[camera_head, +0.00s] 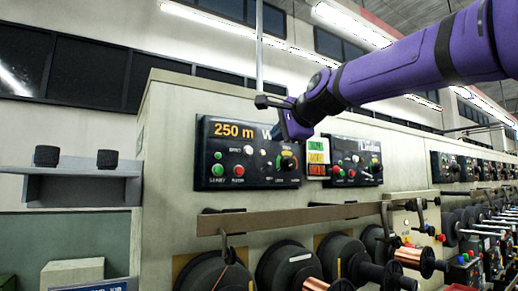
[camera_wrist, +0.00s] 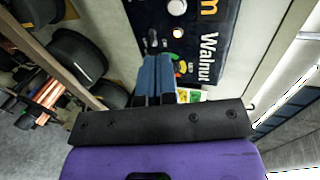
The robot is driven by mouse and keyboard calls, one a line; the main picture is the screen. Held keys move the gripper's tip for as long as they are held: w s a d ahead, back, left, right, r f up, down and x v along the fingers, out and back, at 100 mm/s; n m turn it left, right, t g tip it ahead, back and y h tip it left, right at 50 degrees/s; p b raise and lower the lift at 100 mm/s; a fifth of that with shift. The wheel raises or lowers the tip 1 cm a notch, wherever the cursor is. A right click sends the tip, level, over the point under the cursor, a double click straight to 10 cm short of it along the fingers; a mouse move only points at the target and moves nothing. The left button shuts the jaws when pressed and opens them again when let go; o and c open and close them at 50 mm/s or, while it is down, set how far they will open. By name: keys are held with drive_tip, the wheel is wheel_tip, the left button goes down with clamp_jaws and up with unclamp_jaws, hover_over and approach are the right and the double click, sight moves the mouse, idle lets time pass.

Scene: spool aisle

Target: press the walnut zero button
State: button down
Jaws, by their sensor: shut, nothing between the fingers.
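The walnut panel (camera_head: 205,178) is a black control box with an orange "250 m" readout in the head view. Its name "Walnut" is readable on the panel in the wrist view (camera_wrist: 222,72). It carries a white button (camera_head: 248,150), green buttons (camera_head: 217,170), a red button (camera_head: 239,170) and a round dial (camera_head: 288,162). The small labels are too blurred to tell which is zero. My gripper (camera_head: 284,136) is shut and empty in front of the panel's right part, hiding some of its name. In the wrist view its blue fingertips (camera_wrist: 158,48) point toward the dial; contact cannot be told.
A second panel, "Linden" (camera_head: 348,181), is to the right, with coloured signs (camera_head: 318,157) between. A metal rail (camera_head: 290,216) and dark spools (camera_head: 290,268) stick out below. A grey shelf (camera_head: 80,188) with two black knobs is at left.

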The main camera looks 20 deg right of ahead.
sight(249, 151)
drive_tip(key=x, duration=1.2)
drive_tip(key=shift+w+r, duration=0.1)
drive_tip(key=shift+r, duration=0.05)
drive_tip(key=shift+w+a, duration=0.2)
drive_tip(key=shift+w, duration=0.65)
